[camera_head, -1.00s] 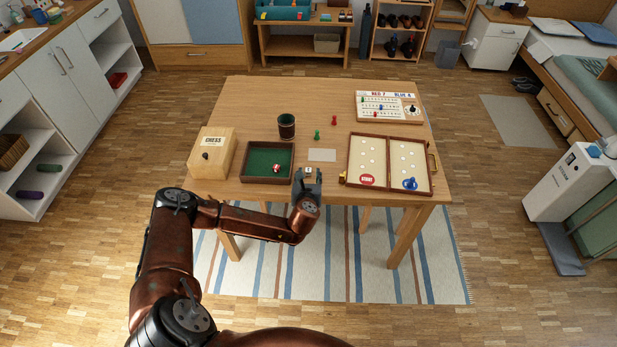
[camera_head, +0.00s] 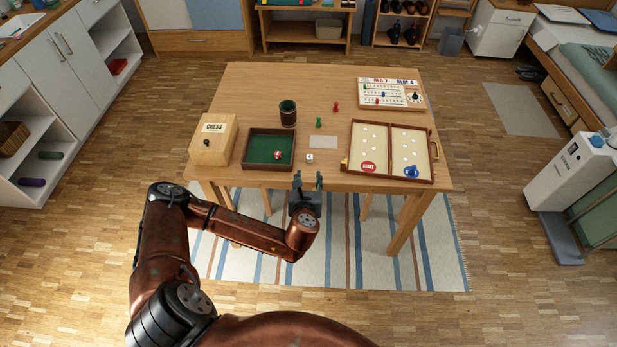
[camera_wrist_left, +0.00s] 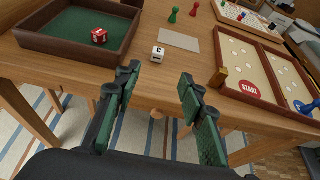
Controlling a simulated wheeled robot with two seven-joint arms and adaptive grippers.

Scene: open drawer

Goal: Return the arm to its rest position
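My left gripper (camera_head: 308,182) is open and empty just off the front edge of the wooden table (camera_head: 245,95). In the left wrist view its two green-padded fingers (camera_wrist_left: 158,90) stand apart with nothing between them. A white die (camera_head: 309,158) lies on the table near the front edge, just beyond the fingertips; it also shows in the left wrist view (camera_wrist_left: 158,54). My left arm (camera_head: 235,228) reaches in from the lower left, bent at the elbow. My right gripper is not in view.
On the table stand a green-lined tray (camera_head: 248,148) with a red die (camera_head: 277,155), a chess box (camera_head: 205,150), a dice cup (camera_head: 288,113), a folding board (camera_head: 382,122) and a scoreboard (camera_head: 422,103). A striped rug (camera_head: 335,270) lies below.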

